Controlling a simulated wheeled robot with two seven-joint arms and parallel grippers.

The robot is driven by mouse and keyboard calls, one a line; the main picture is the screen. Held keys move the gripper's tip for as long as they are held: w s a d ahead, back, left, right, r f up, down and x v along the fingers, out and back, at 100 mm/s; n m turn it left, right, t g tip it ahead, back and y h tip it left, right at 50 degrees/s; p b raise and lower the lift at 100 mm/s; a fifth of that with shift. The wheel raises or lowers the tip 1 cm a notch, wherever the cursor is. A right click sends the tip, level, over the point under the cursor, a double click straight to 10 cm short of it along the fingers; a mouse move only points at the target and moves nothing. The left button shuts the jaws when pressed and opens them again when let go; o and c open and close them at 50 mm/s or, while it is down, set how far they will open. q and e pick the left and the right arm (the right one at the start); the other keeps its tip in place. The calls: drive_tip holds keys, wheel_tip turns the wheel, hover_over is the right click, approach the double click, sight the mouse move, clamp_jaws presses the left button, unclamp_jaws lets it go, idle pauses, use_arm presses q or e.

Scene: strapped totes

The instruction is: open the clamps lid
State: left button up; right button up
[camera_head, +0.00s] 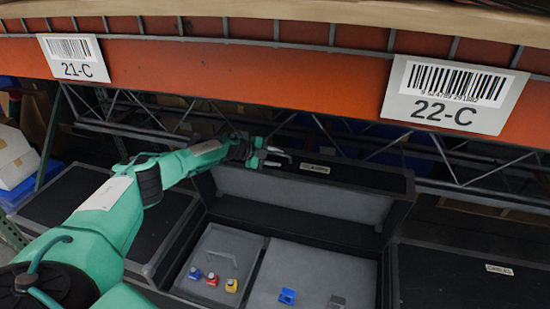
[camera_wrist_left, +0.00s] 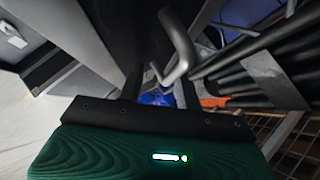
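The lid (camera_head: 300,192) of the middle black tote stands raised at the back of the box, its grey inner face toward me. A small white label (camera_head: 314,168) on its black top is too small to read surely. My left gripper (camera_head: 268,156) is at the lid's upper left edge, by a metal handle. In the left wrist view the fingers (camera_wrist_left: 160,92) are spread apart, with the bent grey handle (camera_wrist_left: 180,45) just beyond them; I cannot tell whether they touch it. My right gripper is not in view.
The open tote shows two grey inner covers: the left (camera_head: 228,247) carries blue, red and yellow pieces, the right (camera_head: 315,275) a blue piece (camera_head: 287,296). Closed black totes stand left (camera_head: 65,200) and right (camera_head: 460,280). An orange shelf beam (camera_head: 240,75) crosses above.

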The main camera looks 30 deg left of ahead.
use_arm(q)
drive_tip(key=shift+s+f, duration=0.15)
drive_tip(key=b+v, duration=0.2)
drive_tip(key=v, duration=1.1)
drive_tip(key=shift+a+r, duration=0.2)
drive_tip(key=shift+r, duration=0.1)
drive_tip(key=shift+s, duration=0.15)
